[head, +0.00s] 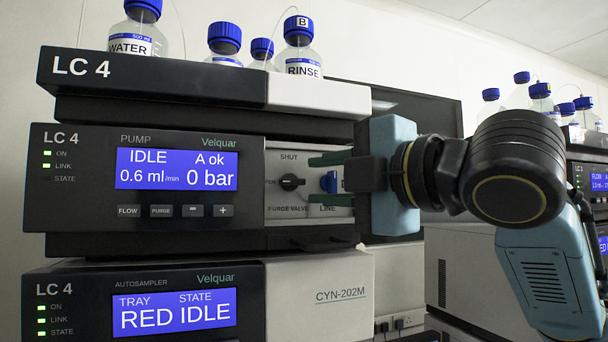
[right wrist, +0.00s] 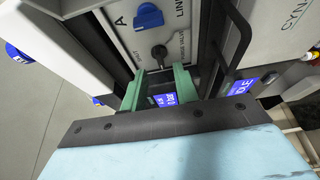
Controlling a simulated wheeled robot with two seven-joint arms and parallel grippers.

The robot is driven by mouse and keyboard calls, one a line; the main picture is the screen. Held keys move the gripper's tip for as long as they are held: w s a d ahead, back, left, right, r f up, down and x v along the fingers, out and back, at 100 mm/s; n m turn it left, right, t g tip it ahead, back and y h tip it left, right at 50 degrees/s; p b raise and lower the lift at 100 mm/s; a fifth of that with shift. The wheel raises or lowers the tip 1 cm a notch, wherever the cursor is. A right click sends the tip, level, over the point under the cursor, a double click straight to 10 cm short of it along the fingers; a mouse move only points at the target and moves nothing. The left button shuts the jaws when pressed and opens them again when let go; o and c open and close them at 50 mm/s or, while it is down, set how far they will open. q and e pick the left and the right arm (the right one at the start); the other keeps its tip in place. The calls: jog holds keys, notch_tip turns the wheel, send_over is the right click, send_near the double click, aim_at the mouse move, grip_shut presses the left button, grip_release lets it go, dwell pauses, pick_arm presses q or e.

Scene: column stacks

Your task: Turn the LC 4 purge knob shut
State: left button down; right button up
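The LC 4 purge knob (head: 290,182) is a small black knob on the light valve panel of the pump unit, with SHUT printed above it and a partly hidden OPEN label at its left. Its grip lies roughly level, pointing sideways rather than up at SHUT. It also shows in the right wrist view (right wrist: 158,52), just beyond the fingertips. My right gripper (head: 312,179) is open, its two green fingers one above the other, right of the knob and apart from it. The fingers show in the right wrist view (right wrist: 160,70) with nothing held. My left gripper is out of view.
A blue knob (head: 328,183) marked LINE sits right of the purge knob, partly behind my fingers. The pump display (head: 177,169) reads IDLE, 0 bar. Bottles (head: 137,35) stand on top. An autosampler (head: 150,300) is below. Another stack (head: 590,180) stands at the right.

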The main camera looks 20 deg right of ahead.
aim_at(297, 182)
jog(key=shift+x, duration=2.2)
jog(key=shift+c, duration=0.3)
grip_shut()
